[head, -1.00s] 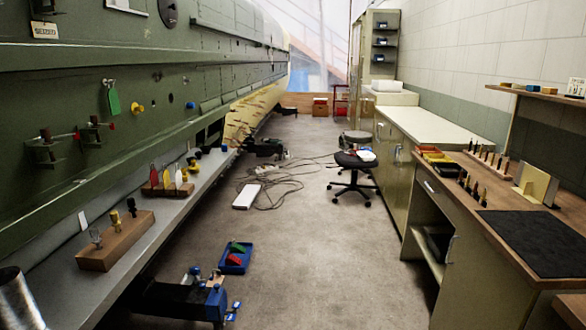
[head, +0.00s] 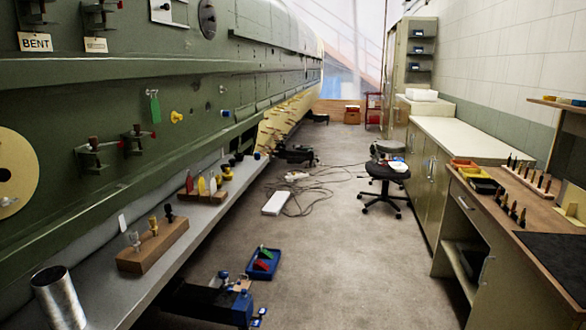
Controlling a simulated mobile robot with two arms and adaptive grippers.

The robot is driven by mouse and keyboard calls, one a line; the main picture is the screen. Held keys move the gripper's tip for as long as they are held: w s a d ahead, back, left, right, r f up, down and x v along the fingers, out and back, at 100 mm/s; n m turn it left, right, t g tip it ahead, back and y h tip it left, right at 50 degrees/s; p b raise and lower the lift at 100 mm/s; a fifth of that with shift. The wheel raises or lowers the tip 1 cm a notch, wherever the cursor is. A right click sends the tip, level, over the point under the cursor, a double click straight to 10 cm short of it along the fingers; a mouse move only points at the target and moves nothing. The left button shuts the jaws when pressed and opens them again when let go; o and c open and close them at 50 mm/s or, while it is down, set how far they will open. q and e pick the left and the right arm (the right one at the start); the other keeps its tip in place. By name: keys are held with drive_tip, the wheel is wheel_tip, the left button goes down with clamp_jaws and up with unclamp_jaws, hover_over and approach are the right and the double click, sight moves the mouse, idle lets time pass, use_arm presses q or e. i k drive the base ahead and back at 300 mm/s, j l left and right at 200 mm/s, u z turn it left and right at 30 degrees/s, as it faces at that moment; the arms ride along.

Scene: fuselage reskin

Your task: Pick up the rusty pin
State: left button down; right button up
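Two brown, rust-coloured pin heads show on the green fuselage side at the left. One sits in the nearer bracket (head: 94,143) and one in the farther bracket (head: 137,130). I cannot tell which is the rusty pin. A wooden block (head: 150,250) on the grey ledge below holds three small upright pieces with silver, yellow and dark tops. A second block (head: 205,196) farther along holds red, yellow and white pieces.
A metal cylinder (head: 58,298) stands on the ledge. A blue tray (head: 263,265) and a blue-and-black stand (head: 222,304) are low beside it. A stool (head: 387,172), cables and white box (head: 277,203) are on the floor. A workbench (head: 540,205) lines the right.

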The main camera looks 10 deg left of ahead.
sight(93, 140)
drive_tip(key=u, duration=1.25)
drive_tip(key=j+z, duration=0.65)
drive_tip(key=k+l, duration=0.05)
drive_tip(key=l, duration=0.05)
